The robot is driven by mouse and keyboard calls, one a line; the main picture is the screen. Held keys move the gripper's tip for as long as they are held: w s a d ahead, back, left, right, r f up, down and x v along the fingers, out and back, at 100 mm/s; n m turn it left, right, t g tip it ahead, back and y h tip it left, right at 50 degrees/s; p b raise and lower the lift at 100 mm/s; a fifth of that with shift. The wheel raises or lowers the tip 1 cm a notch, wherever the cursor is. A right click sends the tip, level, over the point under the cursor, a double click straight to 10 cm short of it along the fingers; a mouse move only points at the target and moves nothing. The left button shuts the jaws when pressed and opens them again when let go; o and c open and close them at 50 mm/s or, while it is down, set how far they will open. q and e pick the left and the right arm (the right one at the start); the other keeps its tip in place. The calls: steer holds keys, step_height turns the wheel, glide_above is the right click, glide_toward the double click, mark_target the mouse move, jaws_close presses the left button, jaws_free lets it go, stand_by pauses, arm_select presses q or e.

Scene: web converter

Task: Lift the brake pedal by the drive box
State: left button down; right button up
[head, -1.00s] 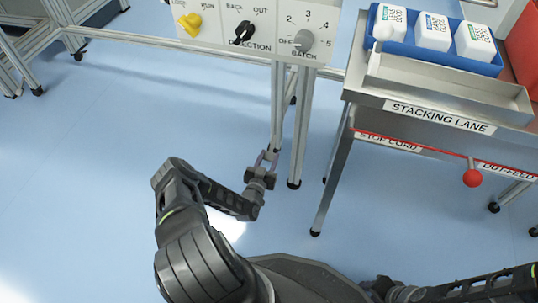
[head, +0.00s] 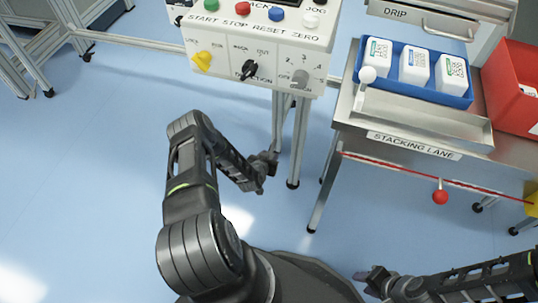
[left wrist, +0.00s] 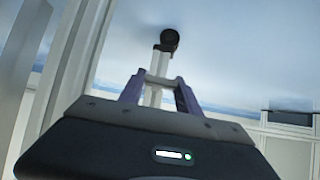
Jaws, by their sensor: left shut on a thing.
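My left gripper (head: 270,158) is low beside the legs of the control stand in the head view. In the left wrist view its two purple fingers (left wrist: 160,92) are closed on a pale grey piece (left wrist: 156,78), probably the brake pedal. A black round end (left wrist: 169,40) shows beyond the fingers; I cannot tell whether it belongs to that piece or to a stand leg. The pedal cannot be made out in the head view, where the gripper covers that spot. My right gripper (head: 372,278) is at the bottom, away from the stand; its jaw opening is unclear.
The control box (head: 262,50) with buttons and knobs stands above the left gripper. A stand leg (head: 299,140) is close on its right. The stacking-lane table (head: 420,133) with a red cord (head: 400,165) and red ball (head: 440,197) is further right.

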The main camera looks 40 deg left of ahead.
arm_select(q)
steer(key=c, duration=0.8)
jaws_free()
steer(key=shift+c, duration=0.2)
steer(key=shift+s+d+r+p, duration=0.1)
steer(key=shift+s+r+p, duration=0.2)
steer(key=shift+s+r, duration=0.1)
steer(key=p+v, duration=0.2)
steer(key=v, duration=0.4)
steer(key=shift+s, duration=0.35)
steer(key=shift+d+r, duration=0.1)
steer(key=shift+d, duration=0.05)
